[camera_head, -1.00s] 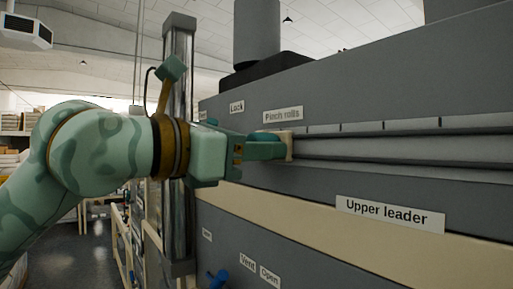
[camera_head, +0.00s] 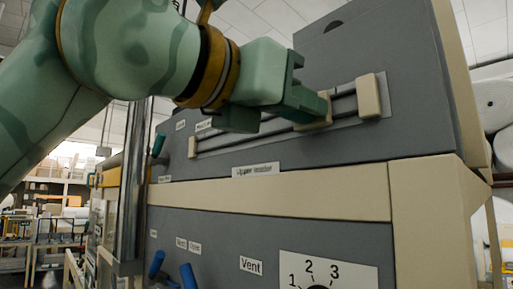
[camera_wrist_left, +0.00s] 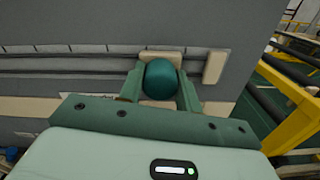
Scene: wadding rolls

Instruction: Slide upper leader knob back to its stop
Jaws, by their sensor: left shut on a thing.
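The upper leader knob is a teal ball (camera_wrist_left: 162,80) on a cream carriage (camera_head: 322,118). The carriage rides on a pair of dark horizontal rails (camera_head: 262,137) on the grey machine side. My left gripper (camera_head: 310,105) is shut on the knob; in the left wrist view the ball sits between the two green fingers. In the head view the fingers hide the knob. A cream end block (camera_head: 369,96) closes the right end of the rails, also seen in the left wrist view (camera_wrist_left: 216,67). A short gap shows between carriage and block. The "Upper leader" label (camera_head: 256,170) is below the rails.
A cream band (camera_head: 300,196) crosses the machine below the rails. Blue levers (camera_head: 188,276), a "Vent" label (camera_head: 253,265) and a numbered dial plate (camera_head: 325,270) are lower down. White rolls (camera_head: 493,103) stand at the far right. A yellow frame (camera_wrist_left: 297,118) shows in the wrist view.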

